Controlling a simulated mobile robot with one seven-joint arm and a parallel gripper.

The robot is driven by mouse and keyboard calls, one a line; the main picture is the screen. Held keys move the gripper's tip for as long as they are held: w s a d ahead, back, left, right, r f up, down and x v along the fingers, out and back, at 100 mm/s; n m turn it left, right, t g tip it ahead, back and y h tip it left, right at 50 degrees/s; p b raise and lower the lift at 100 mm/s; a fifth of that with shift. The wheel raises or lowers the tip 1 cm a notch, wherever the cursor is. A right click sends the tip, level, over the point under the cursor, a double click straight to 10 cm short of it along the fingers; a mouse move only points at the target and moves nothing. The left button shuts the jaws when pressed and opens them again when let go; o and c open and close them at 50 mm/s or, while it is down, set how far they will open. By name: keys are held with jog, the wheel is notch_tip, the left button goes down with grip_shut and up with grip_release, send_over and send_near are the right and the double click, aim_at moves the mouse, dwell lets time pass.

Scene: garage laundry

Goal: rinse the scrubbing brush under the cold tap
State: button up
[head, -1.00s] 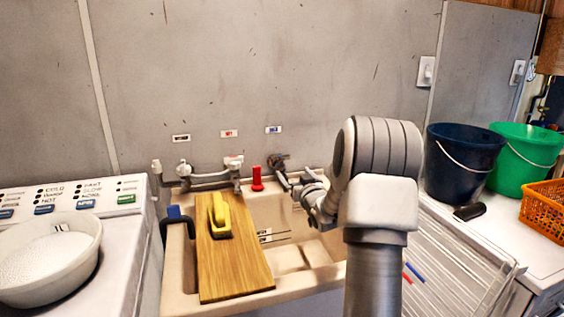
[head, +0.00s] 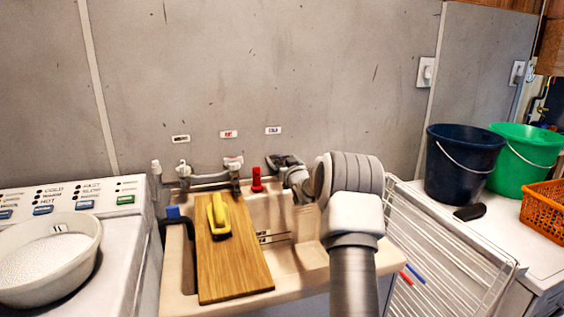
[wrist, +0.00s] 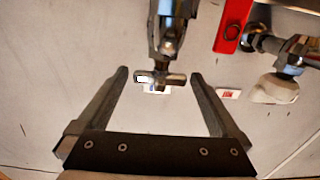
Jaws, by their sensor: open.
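The scrubbing brush (head: 218,215), yellow, lies on a wooden board (head: 236,270) laid over the left part of the sink (head: 180,302). My gripper (head: 277,162) is at the wall by the right-hand tap, under the blue-lettered label (head: 273,130), and mostly hides that tap in the head view. In the wrist view my gripper (wrist: 159,76) is open, with the tap's cross handle (wrist: 171,79) between its fingertips. I see gaps on both sides of the handle. The blue-marked label (wrist: 156,88) shows behind it.
A red piece (head: 257,179) hangs beside the cold tap; the middle tap (head: 233,163) has a red-lettered label (head: 229,134). A white tub of powder (head: 48,262) stands on the left machine. A blue bucket (head: 465,163), green bucket (head: 525,160) and orange basket (head: 545,210) stand right.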

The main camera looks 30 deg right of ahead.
jog(key=shift+w, duration=0.1)
jog(key=c, duration=1.2)
jog(key=shift+o, duration=0.2)
